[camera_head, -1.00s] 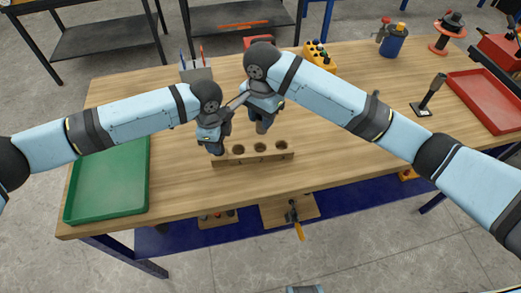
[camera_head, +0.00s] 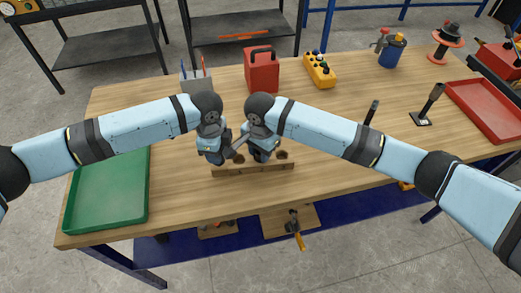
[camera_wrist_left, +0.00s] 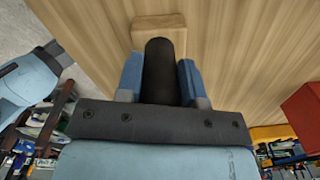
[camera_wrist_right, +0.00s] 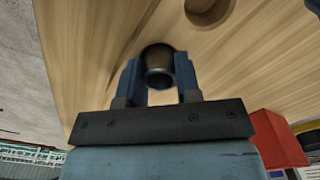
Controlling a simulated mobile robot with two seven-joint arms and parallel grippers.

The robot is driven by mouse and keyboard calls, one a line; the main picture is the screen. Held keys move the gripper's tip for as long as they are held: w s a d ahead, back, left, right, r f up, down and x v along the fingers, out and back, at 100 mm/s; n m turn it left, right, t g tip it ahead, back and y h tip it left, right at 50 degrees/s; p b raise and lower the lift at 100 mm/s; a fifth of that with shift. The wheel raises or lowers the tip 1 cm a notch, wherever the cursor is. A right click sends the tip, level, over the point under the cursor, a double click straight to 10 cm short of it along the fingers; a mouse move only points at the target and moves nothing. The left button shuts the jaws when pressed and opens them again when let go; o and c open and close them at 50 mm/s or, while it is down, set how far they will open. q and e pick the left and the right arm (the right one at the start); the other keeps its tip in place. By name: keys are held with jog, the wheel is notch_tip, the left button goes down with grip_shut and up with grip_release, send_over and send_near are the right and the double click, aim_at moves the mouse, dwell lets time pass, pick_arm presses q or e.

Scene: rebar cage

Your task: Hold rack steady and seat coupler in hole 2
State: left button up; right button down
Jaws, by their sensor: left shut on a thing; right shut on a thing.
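The wooden rack (camera_head: 255,170) stands near the table's front edge, a round hole (camera_head: 281,155) showing near its right end. My left gripper (camera_head: 215,159) is at the rack's left end, shut on a dark upright cylinder (camera_wrist_left: 158,70); the wooden rack block (camera_wrist_left: 160,27) shows beyond it in the left wrist view. My right gripper (camera_head: 262,157) is over the middle of the rack, shut on the coupler, a dark hollow tube (camera_wrist_right: 158,66). One rack hole (camera_wrist_right: 207,9) shows beyond it. The coupler's lower end is hidden, so I cannot tell whether it is inside a hole.
A green tray (camera_head: 107,188) lies at left and a red tray (camera_head: 490,108) at right. A red canister (camera_head: 261,72), a yellow button box (camera_head: 319,69) and a blue can (camera_head: 391,51) stand at the back. A black-handled tool (camera_head: 428,106) stands on the right.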

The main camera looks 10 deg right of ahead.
jog(key=shift+f, duration=0.15)
jog(key=c, duration=0.8)
grip_release()
notch_tip(320, 180, up, 12)
jog(key=shift+r, duration=0.2)
pick_arm(q)
jog(key=o, duration=1.2)
